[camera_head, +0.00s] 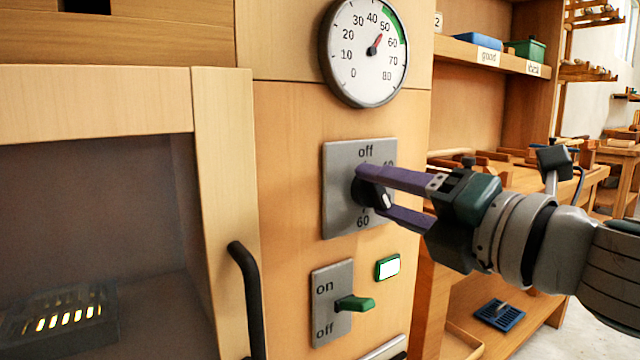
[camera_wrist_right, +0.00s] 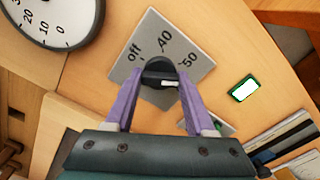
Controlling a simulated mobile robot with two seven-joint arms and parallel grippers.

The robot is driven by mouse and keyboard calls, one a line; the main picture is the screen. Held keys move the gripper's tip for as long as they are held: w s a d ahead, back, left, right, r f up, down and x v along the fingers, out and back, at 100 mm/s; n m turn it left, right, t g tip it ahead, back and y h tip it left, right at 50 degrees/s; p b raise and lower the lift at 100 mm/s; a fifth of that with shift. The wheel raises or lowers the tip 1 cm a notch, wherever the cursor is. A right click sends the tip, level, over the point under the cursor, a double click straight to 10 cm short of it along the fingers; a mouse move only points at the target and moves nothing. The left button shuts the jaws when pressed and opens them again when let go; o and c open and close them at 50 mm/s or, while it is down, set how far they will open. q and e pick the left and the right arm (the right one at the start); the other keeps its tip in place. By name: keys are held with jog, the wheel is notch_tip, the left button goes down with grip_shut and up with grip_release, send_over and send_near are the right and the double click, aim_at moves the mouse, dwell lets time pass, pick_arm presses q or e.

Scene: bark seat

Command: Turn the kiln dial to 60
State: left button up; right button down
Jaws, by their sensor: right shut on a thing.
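The kiln dial is a round black knob (camera_head: 374,194) with a white mark, on a grey plate (camera_head: 340,210) marked off at top, 40 at upper right and 60 at bottom. In the head view the white mark faces lower right, between 40 and 60; its exact setting is unclear. My right gripper (camera_head: 372,190) is shut on the knob, one purple finger on each side. In the right wrist view the knob (camera_wrist_right: 160,70) sits between the fingertips (camera_wrist_right: 158,82), and off, 40 and 50 show on the plate (camera_wrist_right: 150,30). My left gripper is not in view.
A round gauge (camera_head: 350,70) above reads about 50. Below are an on/off switch with a green lever (camera_head: 355,303) and a lit green-framed lamp (camera_head: 388,267). The kiln door's black handle (camera_head: 248,300) is at left. Shelves (camera_head: 490,55) stand behind at right.

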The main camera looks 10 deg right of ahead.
jog(key=m+p, duration=0.1)
jog(key=m, duration=0.3)
jog(key=shift+r+p, duration=0.1)
jog(key=shift+p, duration=0.25)
jog(key=shift+m+p, duration=0.4)
jog(key=shift+m, duration=0.7)
jog(key=shift+c, duration=1.2)
grip_release()
jog(key=v, duration=1)
jog(key=shift+p, duration=0.3)
